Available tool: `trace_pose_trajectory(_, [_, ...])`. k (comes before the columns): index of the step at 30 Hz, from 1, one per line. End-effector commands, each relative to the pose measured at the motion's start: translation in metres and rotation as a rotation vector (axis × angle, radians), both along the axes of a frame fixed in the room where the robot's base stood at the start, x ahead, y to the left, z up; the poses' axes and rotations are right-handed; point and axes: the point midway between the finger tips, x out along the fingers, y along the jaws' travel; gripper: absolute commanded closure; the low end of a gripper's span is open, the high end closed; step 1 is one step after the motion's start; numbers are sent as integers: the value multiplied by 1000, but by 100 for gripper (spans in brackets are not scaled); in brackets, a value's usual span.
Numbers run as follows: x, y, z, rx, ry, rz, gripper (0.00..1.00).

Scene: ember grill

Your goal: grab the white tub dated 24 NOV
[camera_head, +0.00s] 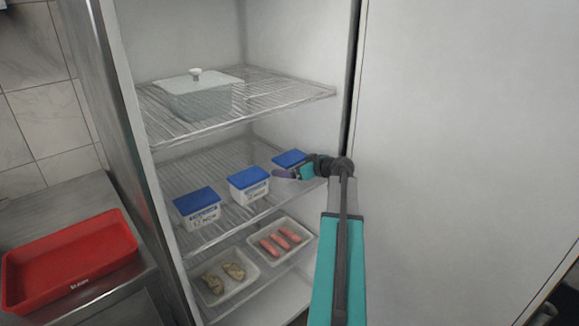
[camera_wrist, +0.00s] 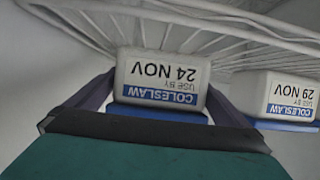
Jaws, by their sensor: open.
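The white tub dated 24 NOV (camera_wrist: 163,75) shows upside down in the wrist view, with a blue COLESLAW band and a blue lid. In the head view it is the rightmost blue-lidded tub (camera_head: 289,157) on the middle shelf, its front partly hidden by my gripper (camera_head: 291,173). In the wrist view my gripper (camera_wrist: 160,104) is open, with one finger at each side of the tub. I cannot tell whether the fingers touch it or how far they reach along its sides.
A tub dated 29 NOV (camera_wrist: 288,97) stands beside it, the middle tub (camera_head: 249,184) in the head view. Another tub (camera_head: 197,208) stands further left. The wire shelf above holds a lidded dish (camera_head: 197,97). Food trays lie below. A red tray (camera_head: 68,262) is outside, left.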

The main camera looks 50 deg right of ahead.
Motion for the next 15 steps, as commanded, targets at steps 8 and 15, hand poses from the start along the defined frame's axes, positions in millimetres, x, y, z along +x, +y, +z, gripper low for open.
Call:
trace_pose_trajectory(8, [7,0,-3,-1,0,0,0])
trace_pose_trajectory(15, [6,0,-3,-1,0,-1,0])
